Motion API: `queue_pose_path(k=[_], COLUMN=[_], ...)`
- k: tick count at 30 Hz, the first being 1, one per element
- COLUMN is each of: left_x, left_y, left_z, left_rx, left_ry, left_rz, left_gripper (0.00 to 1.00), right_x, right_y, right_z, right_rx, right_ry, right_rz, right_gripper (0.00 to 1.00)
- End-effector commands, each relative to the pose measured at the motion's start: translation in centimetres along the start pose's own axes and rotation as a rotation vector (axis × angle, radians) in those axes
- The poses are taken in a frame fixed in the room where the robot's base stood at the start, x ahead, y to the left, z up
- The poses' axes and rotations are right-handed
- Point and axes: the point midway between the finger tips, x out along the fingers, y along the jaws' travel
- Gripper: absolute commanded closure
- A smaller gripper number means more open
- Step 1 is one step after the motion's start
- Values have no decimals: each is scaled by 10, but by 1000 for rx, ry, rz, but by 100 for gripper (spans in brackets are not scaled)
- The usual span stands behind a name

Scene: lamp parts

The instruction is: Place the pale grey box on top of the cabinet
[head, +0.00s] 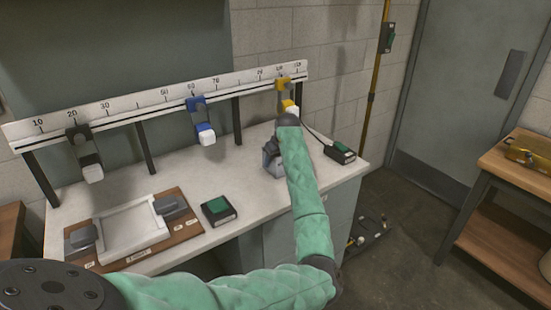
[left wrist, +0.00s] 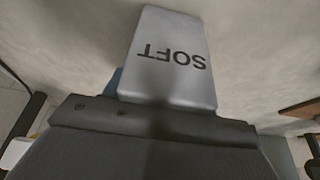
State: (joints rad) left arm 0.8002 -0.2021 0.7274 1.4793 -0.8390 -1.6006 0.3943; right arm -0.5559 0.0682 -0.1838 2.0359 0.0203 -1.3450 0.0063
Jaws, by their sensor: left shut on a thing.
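The pale grey box (left wrist: 172,55), printed with "SOFT", shows upside down in the left wrist view, projecting from my left gripper (left wrist: 165,112). In the head view my left arm reaches across to the right part of the white worktop, and my left gripper (head: 272,148) points down there, partly hidden by my wrist. It is shut on the box, which shows as a small grey shape (head: 271,163) low over or on the worktop; I cannot tell if it touches. A grey cabinet (head: 342,205) stands under the worktop's right end. My right gripper is not in view.
A numbered rail (head: 150,105) with black, blue and yellow clamps runs along the worktop's back. A wooden board with a white tray (head: 128,228) lies front left, a green-topped box (head: 218,209) beside it, and another (head: 340,152) at the right end. A wooden table (head: 515,160) stands far right.

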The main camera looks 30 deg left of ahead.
Motion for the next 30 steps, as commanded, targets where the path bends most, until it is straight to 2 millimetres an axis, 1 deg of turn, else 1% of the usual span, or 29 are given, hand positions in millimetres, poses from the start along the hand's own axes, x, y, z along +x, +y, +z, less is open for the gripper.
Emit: queue_pose_path(k=[13, 14, 16, 17, 26, 30], left_x=[3, 3, 3, 3, 3, -7], left_y=[0, 0, 0, 0, 0, 0], left_z=[1, 1, 1, 1, 1, 1], left_rx=[0, 0, 0, 0, 0, -1], left_ry=[1, 1, 1, 1, 1, 1], left_rz=[1, 1, 1, 1, 1, 1], left_gripper=[70, 38, 24, 22, 22, 22], right_x=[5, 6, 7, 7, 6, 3], right_y=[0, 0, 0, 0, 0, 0], right_z=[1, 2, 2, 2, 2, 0], right_rx=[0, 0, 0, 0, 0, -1], right_ry=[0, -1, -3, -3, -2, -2], right_rz=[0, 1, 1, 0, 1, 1], right_gripper=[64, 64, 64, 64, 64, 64])
